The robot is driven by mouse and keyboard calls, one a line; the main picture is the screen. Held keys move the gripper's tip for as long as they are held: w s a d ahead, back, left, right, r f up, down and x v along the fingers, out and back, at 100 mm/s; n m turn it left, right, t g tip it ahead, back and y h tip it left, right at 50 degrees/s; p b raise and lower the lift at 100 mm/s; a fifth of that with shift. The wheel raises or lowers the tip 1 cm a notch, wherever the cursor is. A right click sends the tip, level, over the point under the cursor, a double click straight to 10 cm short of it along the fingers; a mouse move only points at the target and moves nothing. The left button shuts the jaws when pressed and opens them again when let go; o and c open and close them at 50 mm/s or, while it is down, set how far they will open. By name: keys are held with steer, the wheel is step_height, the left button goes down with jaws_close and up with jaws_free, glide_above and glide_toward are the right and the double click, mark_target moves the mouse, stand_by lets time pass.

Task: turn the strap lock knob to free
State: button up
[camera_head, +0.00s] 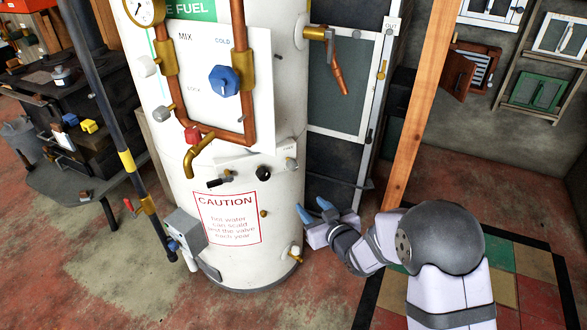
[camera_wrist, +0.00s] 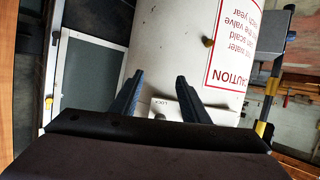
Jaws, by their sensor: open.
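A small pale knob (camera_head: 290,163), which looks like the strap lock knob, sits on a white plate (camera_head: 278,152) low on the right side of the white tank (camera_head: 220,276). Small lettering above the knob seems to read FREE. In the wrist view, part of a white plate (camera_wrist: 160,106) marked LOCK shows between my fingers; the knob's setting is unclear. My gripper (camera_head: 315,208) has blue fingers, spread apart and empty, below and right of the knob. In the wrist view, my gripper (camera_wrist: 160,77) points at the tank, with the dark hand hiding the lower part.
A black knob (camera_head: 263,173) and a black-handled lever (camera_head: 219,181) are left of the plate. A brass-tipped drain fitting (camera_head: 295,253) is low on the tank. A wooden post (camera_head: 422,100) stands behind my arm. A CAUTION sign (camera_head: 227,218) faces forward.

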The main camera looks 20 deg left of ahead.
mark_target(294, 168)
step_height(294, 168, up, 9)
steer(key=a+t+y, duration=0.2)
steer(key=y, duration=0.2)
steer(key=shift+f+x, duration=0.1)
steer(key=shift+x, duration=1.75)
steer(key=shift+f+x, duration=0.15)
steer(key=shift+x, duration=1.7)
steer(key=shift+s, duration=0.15)
steer(key=shift+c, duration=0.4)
jaws_close()
